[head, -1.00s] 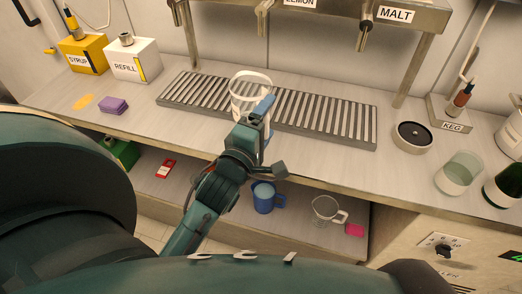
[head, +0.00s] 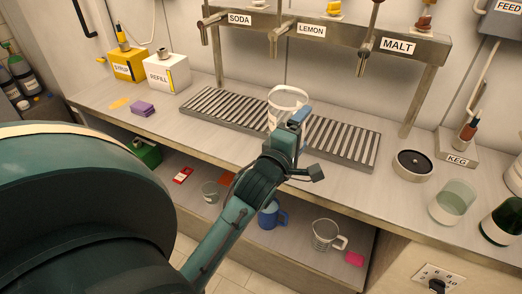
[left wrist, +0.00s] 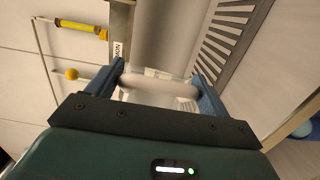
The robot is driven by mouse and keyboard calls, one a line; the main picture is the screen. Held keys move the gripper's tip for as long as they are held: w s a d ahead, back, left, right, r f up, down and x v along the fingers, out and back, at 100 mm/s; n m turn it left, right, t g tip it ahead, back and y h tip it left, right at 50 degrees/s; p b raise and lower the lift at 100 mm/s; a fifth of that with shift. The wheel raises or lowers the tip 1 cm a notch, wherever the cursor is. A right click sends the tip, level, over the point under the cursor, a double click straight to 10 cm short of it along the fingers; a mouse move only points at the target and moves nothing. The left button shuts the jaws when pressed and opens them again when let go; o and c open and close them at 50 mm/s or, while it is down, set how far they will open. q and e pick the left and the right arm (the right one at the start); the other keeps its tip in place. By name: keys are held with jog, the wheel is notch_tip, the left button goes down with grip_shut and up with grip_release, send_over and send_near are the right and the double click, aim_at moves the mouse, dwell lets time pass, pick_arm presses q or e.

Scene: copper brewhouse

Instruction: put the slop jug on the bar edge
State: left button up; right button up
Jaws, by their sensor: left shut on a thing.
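The slop jug appears to be the white jug (head: 287,101) with a looped white band, over the slatted drip tray in the head view. My left gripper (head: 297,119) is shut on it from the near side and hides part of it. In the left wrist view the pale jug (left wrist: 160,86) sits between the two blue fingers (left wrist: 160,84). I cannot tell if its base touches the tray. The bar edge (head: 350,214) runs along the front of the pale counter. My right gripper is not in view.
The drip tray (head: 345,148) lies under the taps. A round black-topped dish (head: 413,164), a glass (head: 453,202) and a dark green vessel (head: 502,222) stand at right. A purple sponge (head: 143,108) lies at left. Counter (head: 335,187) in front of the tray is clear.

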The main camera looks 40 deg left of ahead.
pick_arm(q)
notch_tip(320, 180, down, 10)
jog(key=shift+r+b, duration=0.1)
jog(key=shift+b, duration=0.55)
jog(key=shift+f, duration=0.2)
jog(key=o, duration=1)
jog(key=shift+r, duration=0.15)
